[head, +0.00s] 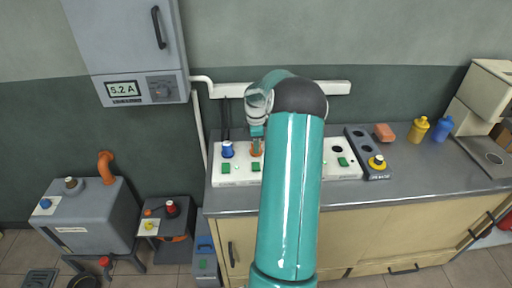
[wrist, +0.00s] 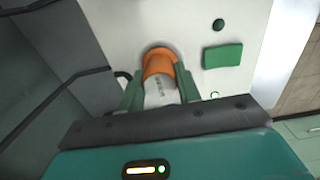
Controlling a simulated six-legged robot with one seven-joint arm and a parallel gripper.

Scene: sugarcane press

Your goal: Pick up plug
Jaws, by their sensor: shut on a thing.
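The plug (wrist: 161,92) has a white-grey body with printed marks. In the wrist view it stands between the two fingers of my gripper (wrist: 158,96), which is shut on it. Its far end meets an orange ring (wrist: 158,58) on the white panel; I cannot tell if it is seated in the ring or just above it. In the head view the orange ring (head: 256,149) shows just below my gripper (head: 257,140), and my arm covers the middle of the panel.
The white socket panel (head: 238,180) lies on the grey counter. A blue plug (head: 228,149) stands left of my gripper.

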